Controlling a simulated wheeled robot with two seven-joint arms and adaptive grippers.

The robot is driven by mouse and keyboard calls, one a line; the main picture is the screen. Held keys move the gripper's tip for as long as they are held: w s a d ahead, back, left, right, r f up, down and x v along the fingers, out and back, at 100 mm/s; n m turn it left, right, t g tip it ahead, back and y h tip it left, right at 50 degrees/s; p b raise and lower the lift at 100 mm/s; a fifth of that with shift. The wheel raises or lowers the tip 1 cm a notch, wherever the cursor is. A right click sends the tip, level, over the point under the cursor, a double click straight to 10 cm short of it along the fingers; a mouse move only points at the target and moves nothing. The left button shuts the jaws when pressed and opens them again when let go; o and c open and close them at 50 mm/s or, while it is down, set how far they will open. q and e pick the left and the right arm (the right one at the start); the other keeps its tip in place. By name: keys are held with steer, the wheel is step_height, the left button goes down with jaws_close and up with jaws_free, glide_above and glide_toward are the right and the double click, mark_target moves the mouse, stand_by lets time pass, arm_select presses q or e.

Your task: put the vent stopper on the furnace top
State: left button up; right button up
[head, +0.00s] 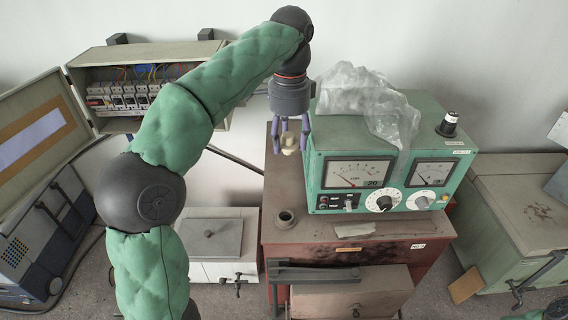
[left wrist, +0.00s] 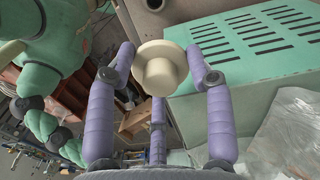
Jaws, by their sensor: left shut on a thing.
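The vent stopper (head: 289,143) is a small cream plug with a wider flange. My left gripper (head: 290,147) is shut on it and holds it in the air above the back left of the furnace top (head: 282,188). In the left wrist view the stopper (left wrist: 160,68) sits between the purple fingers of the gripper (left wrist: 160,75). The furnace is a reddish-brown cabinet. A short round vent collar with a dark opening (head: 285,218) stands at its front left corner, apart from the stopper. My right gripper is out of view.
A green meter box (head: 320,195) stands on the furnace top, right of the gripper, with crumpled clear plastic (head: 365,98) over it. A pale scrap (head: 355,229) lies near the front edge. An open fuse box (head: 150,60) is behind my left arm.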

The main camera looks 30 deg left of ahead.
arm_select(q)
steer(key=w+a+r+n+p, duration=0.1)
steer(key=w+a+r+p, duration=0.15)
steer(key=w, duration=0.25)
steer(key=w+a+r+n+p, duration=0.1)
steer(key=w+a+p, duration=0.1)
steer(key=w+a, duration=0.25)
steer(key=f+b, duration=0.1)
steer(key=f, duration=0.6)
steer(key=f+b, duration=0.1)
steer(key=f, duration=0.7)
steer(key=w+f+b, duration=0.1)
steer(key=f, duration=0.6)
steer(key=shift+w+a+f, duration=0.1)
steer(key=shift+f, duration=0.15)
step_height(320, 180, down, 5)
steer(key=shift+f+p, duration=0.1)
steer(key=shift+p, duration=0.2)
steer(key=shift+f, duration=0.1)
steer(key=shift+f, duration=0.15)
steer(key=o, duration=1.2)
steer(key=shift+c, duration=0.2)
